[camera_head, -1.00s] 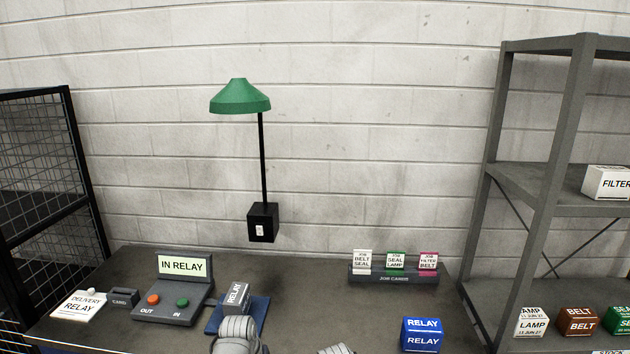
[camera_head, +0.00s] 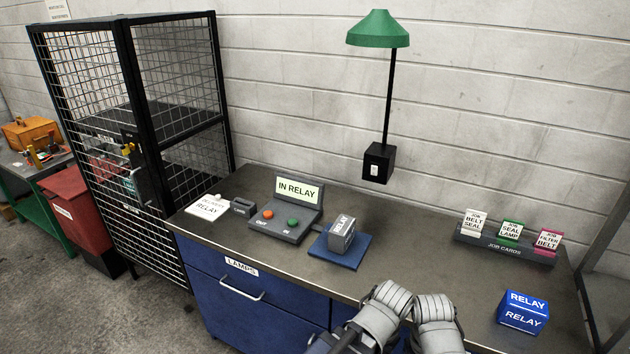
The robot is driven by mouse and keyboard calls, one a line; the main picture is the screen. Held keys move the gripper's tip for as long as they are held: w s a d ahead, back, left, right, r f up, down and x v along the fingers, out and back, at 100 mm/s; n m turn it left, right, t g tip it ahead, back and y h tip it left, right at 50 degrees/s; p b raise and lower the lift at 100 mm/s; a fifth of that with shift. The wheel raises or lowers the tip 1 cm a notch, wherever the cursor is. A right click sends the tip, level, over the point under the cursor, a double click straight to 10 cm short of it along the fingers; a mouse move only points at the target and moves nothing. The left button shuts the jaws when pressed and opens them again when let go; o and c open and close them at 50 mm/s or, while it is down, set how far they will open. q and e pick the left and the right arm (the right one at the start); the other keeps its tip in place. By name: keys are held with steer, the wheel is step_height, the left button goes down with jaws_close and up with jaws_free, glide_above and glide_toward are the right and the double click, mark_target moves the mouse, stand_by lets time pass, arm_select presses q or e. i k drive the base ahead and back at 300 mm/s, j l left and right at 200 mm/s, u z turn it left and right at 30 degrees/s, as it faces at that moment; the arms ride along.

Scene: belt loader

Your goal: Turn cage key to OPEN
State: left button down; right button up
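The wire-mesh cage (camera_head: 185,95) with a black frame stands at the left, beside the workbench. A dark lock box (camera_head: 137,172) is on its front, with a small yellow part (camera_head: 127,148) near its top. The key is too small to make out, and so is its position. My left gripper (camera_head: 392,298) and my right gripper (camera_head: 434,308) are side by side over the front edge of the bench, far right of the cage. Their fingertips do not show clearly, and I see nothing held.
The bench (camera_head: 400,235) holds a terminal reading IN RELAY (camera_head: 298,200), a grey relay box on a blue pad (camera_head: 342,253), job cards (camera_head: 505,242) and a blue RELAY box (camera_head: 523,312). A red bin (camera_head: 78,212) stands left of the cage. Floor at front left is clear.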

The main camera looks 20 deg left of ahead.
mark_target(125, 150)
steer(key=u, duration=2)
steer(key=i+u, duration=0.2)
steer(key=i, duration=2)
steer(key=l, duration=0.1)
